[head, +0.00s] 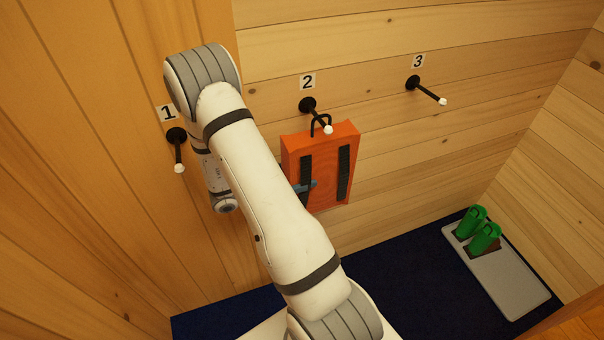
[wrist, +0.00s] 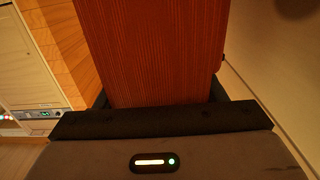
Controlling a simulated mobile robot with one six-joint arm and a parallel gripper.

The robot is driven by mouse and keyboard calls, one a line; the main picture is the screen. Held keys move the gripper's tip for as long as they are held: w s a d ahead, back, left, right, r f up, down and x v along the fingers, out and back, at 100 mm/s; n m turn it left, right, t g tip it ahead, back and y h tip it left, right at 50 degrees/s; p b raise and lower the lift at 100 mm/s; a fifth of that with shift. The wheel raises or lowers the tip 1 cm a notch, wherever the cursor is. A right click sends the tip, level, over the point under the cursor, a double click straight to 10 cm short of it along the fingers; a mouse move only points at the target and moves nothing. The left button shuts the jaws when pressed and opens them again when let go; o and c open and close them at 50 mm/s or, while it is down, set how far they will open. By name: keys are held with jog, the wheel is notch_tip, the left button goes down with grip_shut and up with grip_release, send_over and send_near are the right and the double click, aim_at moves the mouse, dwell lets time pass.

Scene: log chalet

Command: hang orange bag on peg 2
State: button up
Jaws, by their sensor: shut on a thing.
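The orange bag (head: 330,178) is upright near the wall, just below peg 2 (head: 317,116). It has two dark straps on its front and a black loop (head: 314,122) on top. The loop overlaps peg 2 near its white tip in the head view; I cannot tell whether it is around the peg or in front of it. In the wrist view, my gripper (wrist: 160,103) is shut on the bag, with dark fingers at both sides of its orange body (wrist: 155,50). In the head view my arm hides most of the gripper and the bag's lower left.
Peg 1 (head: 179,150) is on the left and peg 3 (head: 427,90) on the right; both are bare. Green boots (head: 485,238) stand on a grey tray (head: 513,285) on the floor at right. A dark blue mat (head: 400,275) lies below.

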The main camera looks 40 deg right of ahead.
aim_at(300, 146)
dwell(0.3)
jog(key=o, duration=1.5)
jog(key=shift+c, duration=0.2)
notch_tip(300, 146, up, 10)
jog(key=shift+r+p, duration=0.1)
jog(key=shift+p, duration=0.25)
